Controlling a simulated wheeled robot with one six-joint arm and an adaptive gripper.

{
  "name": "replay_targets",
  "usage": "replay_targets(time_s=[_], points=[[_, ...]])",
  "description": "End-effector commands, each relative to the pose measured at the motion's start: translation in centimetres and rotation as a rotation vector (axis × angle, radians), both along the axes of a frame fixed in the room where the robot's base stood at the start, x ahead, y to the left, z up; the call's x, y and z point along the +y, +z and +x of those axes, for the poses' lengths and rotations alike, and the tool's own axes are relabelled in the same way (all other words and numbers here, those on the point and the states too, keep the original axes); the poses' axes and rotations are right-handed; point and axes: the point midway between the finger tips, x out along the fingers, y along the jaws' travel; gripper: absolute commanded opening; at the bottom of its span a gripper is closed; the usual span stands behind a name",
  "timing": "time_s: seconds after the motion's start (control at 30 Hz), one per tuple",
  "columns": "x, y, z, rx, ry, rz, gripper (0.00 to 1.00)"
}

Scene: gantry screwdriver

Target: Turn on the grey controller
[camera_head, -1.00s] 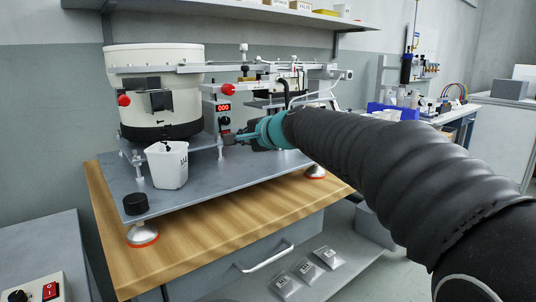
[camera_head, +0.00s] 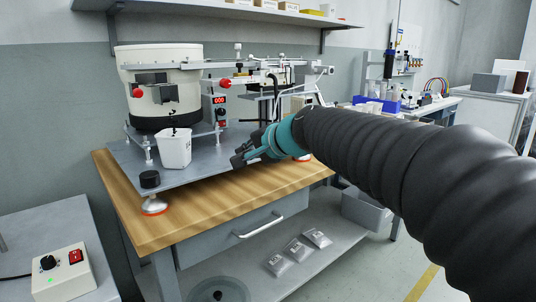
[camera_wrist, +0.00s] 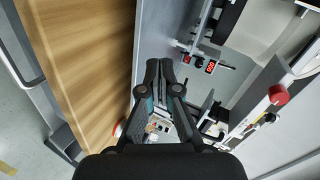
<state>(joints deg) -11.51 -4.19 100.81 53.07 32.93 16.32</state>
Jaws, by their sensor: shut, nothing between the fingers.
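The grey controller (camera_head: 220,112) stands at the back of the metal plate, right of the white bowl feeder. Its red display is lit and seems to read 000, with small dark controls below it. In the wrist view the lit display (camera_wrist: 211,66) and a small red part beside it show right of my fingertips. My gripper (camera_head: 238,162) is shut and empty, over the front right of the bench, apart from the controller and nearer to me. Its closed fingers also show in the wrist view (camera_wrist: 158,66). The controller's switch position is too small to tell.
A white cup (camera_head: 174,150) and a black knob-like part (camera_head: 149,179) are on the plate (camera_head: 195,170). A pale control box (camera_head: 63,272) with a red switch and a green light sits at lower left. The wooden bench front (camera_head: 220,200) is clear.

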Motion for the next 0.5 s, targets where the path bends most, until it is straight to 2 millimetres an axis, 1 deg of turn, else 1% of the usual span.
replay_targets(time_s=[0.03,0.17,0.27,0.3,0.37,0.4,0.47,0.5], points=[[-0.7,-0.1,-1.1,-0.004,0.008,-0.035,0.00],[-2.9,-1.3,-4.3,-0.009,0.037,-0.156,0.00],[-5.3,-2.9,-7.8,-0.009,0.069,-0.282,0.00],[-6.4,-3.7,-9.5,-0.007,0.086,-0.343,0.00],[-8.2,-5.1,-12.2,0.001,0.111,-0.437,0.00],[-9.3,-6.1,-13.9,0.008,0.128,-0.499,0.00],[-11.1,-7.6,-16.5,0.022,0.155,-0.590,0.00],[-12.3,-8.7,-18.3,0.032,0.172,-0.652,0.00]])
